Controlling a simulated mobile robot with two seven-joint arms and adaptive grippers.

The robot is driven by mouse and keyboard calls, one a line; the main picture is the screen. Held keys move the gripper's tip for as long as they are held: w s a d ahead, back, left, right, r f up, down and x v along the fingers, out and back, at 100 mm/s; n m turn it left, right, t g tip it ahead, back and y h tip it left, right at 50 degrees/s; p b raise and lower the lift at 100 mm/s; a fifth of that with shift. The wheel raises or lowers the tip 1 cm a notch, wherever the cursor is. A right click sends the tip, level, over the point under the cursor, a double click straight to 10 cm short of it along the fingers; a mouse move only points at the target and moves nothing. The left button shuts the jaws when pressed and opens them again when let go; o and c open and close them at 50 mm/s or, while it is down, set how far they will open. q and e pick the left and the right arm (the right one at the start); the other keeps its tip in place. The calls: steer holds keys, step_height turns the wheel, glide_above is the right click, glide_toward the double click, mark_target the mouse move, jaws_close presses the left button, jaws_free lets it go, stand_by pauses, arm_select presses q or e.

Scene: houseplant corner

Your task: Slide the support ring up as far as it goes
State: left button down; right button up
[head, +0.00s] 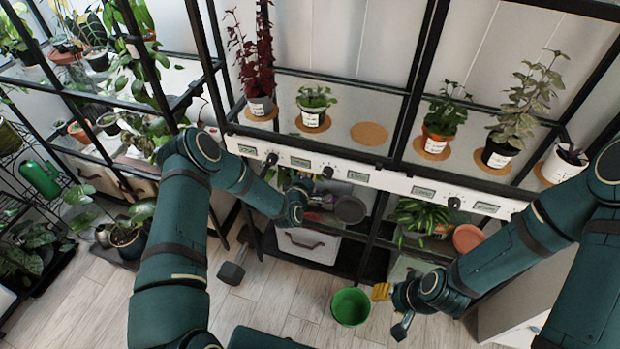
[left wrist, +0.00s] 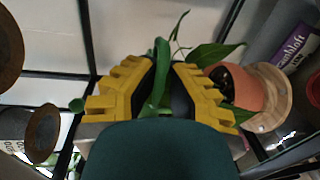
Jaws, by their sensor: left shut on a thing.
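In the left wrist view my left gripper (left wrist: 165,92) has its yellow fingers closed on a narrow green piece (left wrist: 159,72) that stands up between the fingertips. I cannot tell whether this is the support ring or part of a plant, as the fingers hide most of it. Green leaves (left wrist: 212,54) show just beyond the fingers. In the head view my left wrist is at the lower shelf, and its fingertips are hidden behind it. My right gripper (head: 381,291) hangs low beside a green bucket (head: 350,307); its finger gap does not show.
A terracotta pot (left wrist: 243,88) is close right of my left fingers, with a purple box (left wrist: 295,45) behind it. A white rail with knobs (head: 345,172) runs above the lower shelf. Potted plants stand on the upper shelf. The floor (head: 265,300) left of the bucket is clear.

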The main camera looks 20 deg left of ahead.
arm_select(q)
steer(key=shift+r, duration=0.35)
steer(key=c, duration=1)
jaws_free()
steer(key=shift+c, duration=0.2)
steer(key=shift+f, duration=0.1)
steer(key=s+r, duration=0.1)
steer(key=s, duration=1.1)
steer(key=shift+a+r, duration=0.2)
